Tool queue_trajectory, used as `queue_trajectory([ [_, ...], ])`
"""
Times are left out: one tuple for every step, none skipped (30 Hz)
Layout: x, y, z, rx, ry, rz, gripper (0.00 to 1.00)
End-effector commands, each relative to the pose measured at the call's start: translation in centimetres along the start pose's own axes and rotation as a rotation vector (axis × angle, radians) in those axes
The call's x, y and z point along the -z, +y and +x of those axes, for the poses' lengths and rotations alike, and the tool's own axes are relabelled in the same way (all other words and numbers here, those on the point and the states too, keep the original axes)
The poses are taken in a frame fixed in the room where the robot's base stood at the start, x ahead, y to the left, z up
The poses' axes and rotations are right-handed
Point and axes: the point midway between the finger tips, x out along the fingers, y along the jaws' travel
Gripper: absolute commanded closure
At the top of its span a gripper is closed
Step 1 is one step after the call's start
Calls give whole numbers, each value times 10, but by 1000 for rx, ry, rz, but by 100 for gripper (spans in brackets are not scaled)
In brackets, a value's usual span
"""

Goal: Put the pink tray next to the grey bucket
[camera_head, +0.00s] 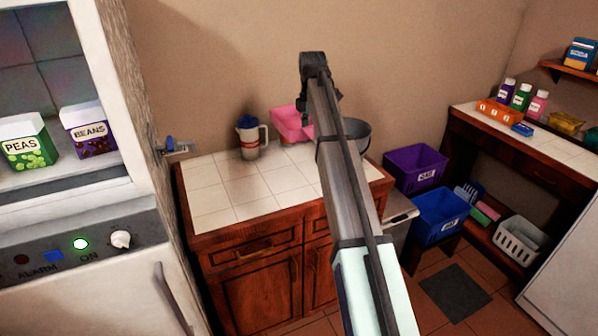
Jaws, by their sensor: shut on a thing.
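The pink tray (288,122) is at the back of the tiled counter, near the wall, and looks tilted. Its right part is hidden behind my arm. The grey bucket (358,133) is close to its right, at the counter's back right, mostly covered by my arm. My gripper (331,99) is at the far end of the arm, above and beside the tray, and is shut on the tray. Its fingertips and the grip point are hidden behind the arm. I cannot tell whether the tray touches the counter.
A white and blue jug (249,137) stands left of the tray on the counter (215,195). The counter's front and left are clear. A purple bin (415,167) and a blue bin (440,215) stand to the right. A blue-handled item (177,147) is at the left wall.

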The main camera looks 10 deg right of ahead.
Motion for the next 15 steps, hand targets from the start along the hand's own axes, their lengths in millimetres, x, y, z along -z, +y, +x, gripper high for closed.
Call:
queue_trajectory([
  [1, -2, 4, 1, 1, 2, 74],
  [1, -3, 8, 2, 1, 5, 74],
  [1, -4, 14, 3, 1, 8, 74],
  [1, -4, 19, 3, 1, 9, 74],
  [1, -4, 25, 4, 1, 9, 74],
  [1, -4, 35, 5, 1, 9, 74],
  [1, -4, 42, 4, 1, 9, 74],
  [1, -4, 49, 5, 1, 9, 74],
  [1, -4, 59, 5, 1, 9, 74],
  [1, -4, 66, 5, 1, 9, 74],
  [1, -4, 73, 5, 1, 9, 74],
  [1, -4, 83, 5, 1, 9, 74],
  [1, -4, 90, 5, 1, 9, 74],
  [1, -3, 97, 5, 1, 9, 74],
  [1, -3, 106, 4, 1, 9, 74],
])
